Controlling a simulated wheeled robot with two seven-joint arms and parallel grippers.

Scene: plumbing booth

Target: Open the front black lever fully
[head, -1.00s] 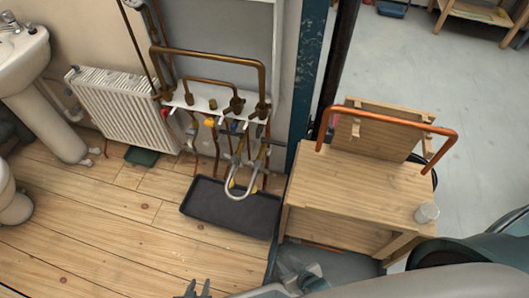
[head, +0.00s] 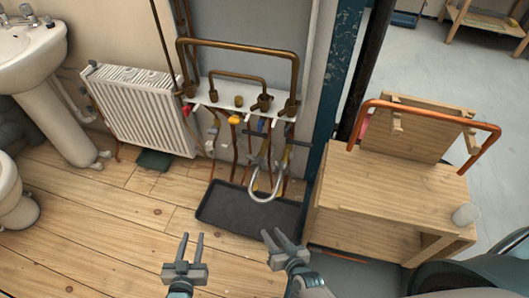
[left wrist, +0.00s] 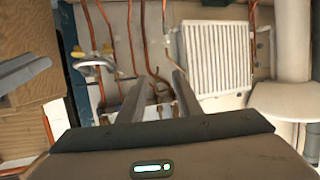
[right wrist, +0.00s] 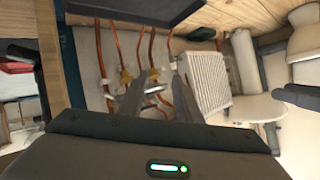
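My left gripper (head: 192,238) is low in the head view, its two fingers apart and empty, in front of the pipework over the floor. My right gripper (head: 273,232) is to its right, also open and empty, near the front edge of the dark tray. The pipe assembly on the white bracket (head: 222,103) has several small valve handles: a red one (head: 187,111), a yellow one (head: 235,120) and a blue one (head: 261,125). Neither gripper touches the pipework.
A black tray (head: 215,213) lies on the floor under a bent grey pipe (head: 264,199). A white radiator (head: 140,112) stands left. A wooden bench (head: 385,192) with a copper pipe (head: 425,104) and a white cup (head: 466,214) stands right.

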